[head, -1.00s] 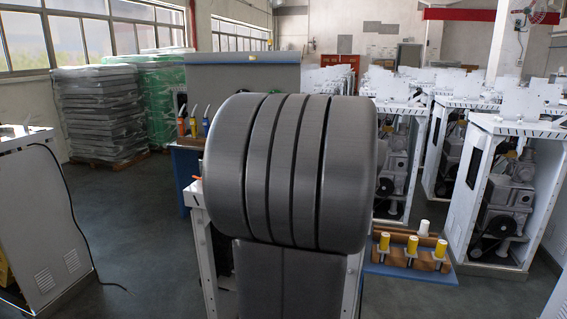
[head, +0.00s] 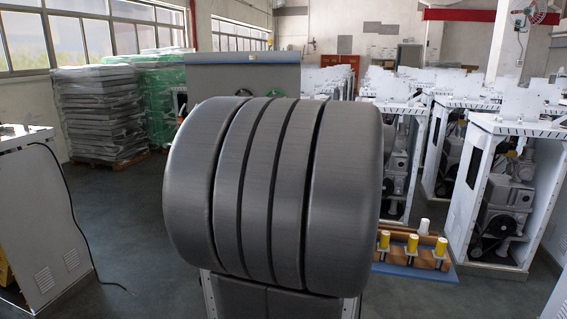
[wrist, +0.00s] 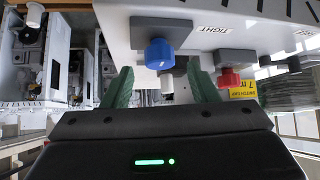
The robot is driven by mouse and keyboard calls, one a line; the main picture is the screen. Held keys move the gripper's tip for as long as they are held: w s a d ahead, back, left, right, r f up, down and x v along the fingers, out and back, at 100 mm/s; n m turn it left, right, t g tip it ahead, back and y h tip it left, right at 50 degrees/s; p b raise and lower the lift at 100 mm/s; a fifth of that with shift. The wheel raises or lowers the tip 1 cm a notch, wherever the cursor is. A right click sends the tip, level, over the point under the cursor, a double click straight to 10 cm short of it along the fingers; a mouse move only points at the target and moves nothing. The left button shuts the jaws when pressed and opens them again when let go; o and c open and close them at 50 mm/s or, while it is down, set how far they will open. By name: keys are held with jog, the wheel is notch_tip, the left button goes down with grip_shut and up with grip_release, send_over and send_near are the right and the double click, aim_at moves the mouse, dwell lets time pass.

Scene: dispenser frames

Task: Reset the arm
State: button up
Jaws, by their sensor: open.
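My arm's large grey ribbed part (head: 275,200) fills the middle of the head view and hides what lies behind it. My gripper (wrist: 161,70) shows only in the wrist view, where its two green fingers stand apart with nothing held between them. A red knob (wrist: 229,77) is to the right.
White machine frames (head: 490,190) stand in rows at the right. A wooden block with yellow-capped items (head: 411,243) sits on a blue-edged table. A white cabinet (head: 45,225) with a black cable is at the left. Wrapped stacks (head: 100,115) stand behind. Floor is clear at left centre.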

jog(key=v, duration=1)
jog(key=x, duration=1.4)
jog(key=shift+w+f+p, duration=0.1)
jog(key=shift+w+p, duration=0.05)
jog(key=shift+p, duration=0.15)
jog(key=shift+m+h, duration=0.5)
jog(key=shift+m, duration=0.2)
jog(key=shift+f+m+b, duration=0.1)
jog(key=shift+m+b, duration=0.2)
jog(key=shift+b, duration=0.2)
jog(key=shift+h, duration=0.4)
jog(key=shift+a+m+b, duration=0.1)
jog(key=shift+m+b, duration=0.4)
jog(key=shift+b, duration=0.2)
